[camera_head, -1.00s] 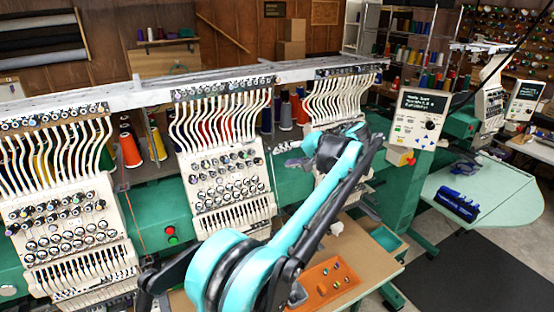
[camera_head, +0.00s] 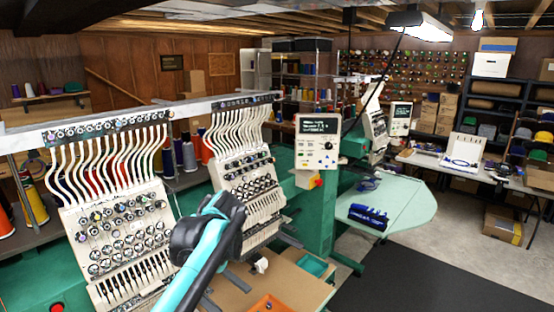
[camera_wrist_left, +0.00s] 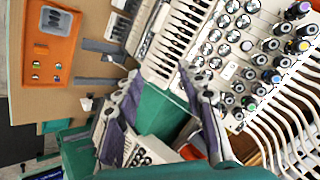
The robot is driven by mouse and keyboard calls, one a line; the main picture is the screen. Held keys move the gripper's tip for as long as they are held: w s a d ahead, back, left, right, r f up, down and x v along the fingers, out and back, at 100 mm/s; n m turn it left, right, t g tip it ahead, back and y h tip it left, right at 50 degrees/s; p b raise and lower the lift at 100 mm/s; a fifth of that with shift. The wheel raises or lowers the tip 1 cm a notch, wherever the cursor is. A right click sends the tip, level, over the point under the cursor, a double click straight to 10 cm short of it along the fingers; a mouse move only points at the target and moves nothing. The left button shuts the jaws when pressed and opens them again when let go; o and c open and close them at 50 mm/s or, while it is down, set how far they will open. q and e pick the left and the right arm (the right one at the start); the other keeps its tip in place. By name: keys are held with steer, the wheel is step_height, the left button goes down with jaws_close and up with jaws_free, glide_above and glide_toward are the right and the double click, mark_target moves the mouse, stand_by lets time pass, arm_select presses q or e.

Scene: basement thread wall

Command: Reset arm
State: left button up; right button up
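My teal and black left arm (camera_head: 205,245) comes in from the lower left of the head view and reaches up in front of an embroidery machine head (camera_head: 245,185). The arm's dark wrist end hides the left gripper in that view. In the left wrist view, my left gripper (camera_wrist_left: 160,75) shows two grey fingers with purple pads, spread apart with nothing held between them. Behind them are the machine's white needle head (camera_wrist_left: 225,50) and green body (camera_wrist_left: 158,110). My right gripper is not in view.
An orange tray (camera_wrist_left: 52,45) lies on a brown board beside the machine. A control panel (camera_head: 318,143) stands right of the needle heads. A pale green table (camera_head: 405,205) holds a blue item (camera_head: 368,216). Dark floor matting (camera_head: 430,285) in front is clear.

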arm_select(q)
steer(key=s+d+f+t+h+b, duration=0.1)
steer(key=s+f+b, duration=0.4)
steer(key=f, duration=0.6)
steer(key=s+d+f+t+h+b, duration=0.1)
steer(key=s+d+f+h+b, duration=0.2)
steer(key=s+f, duration=0.7)
steer(key=s+d+f+h+b, duration=0.3)
steer(key=s+f+b, duration=0.4)
steer(key=f, duration=0.6)
steer(key=shift+s+t+b, duration=0.3)
steer(key=shift+s+t, duration=0.1)
steer(key=shift+s, duration=0.25)
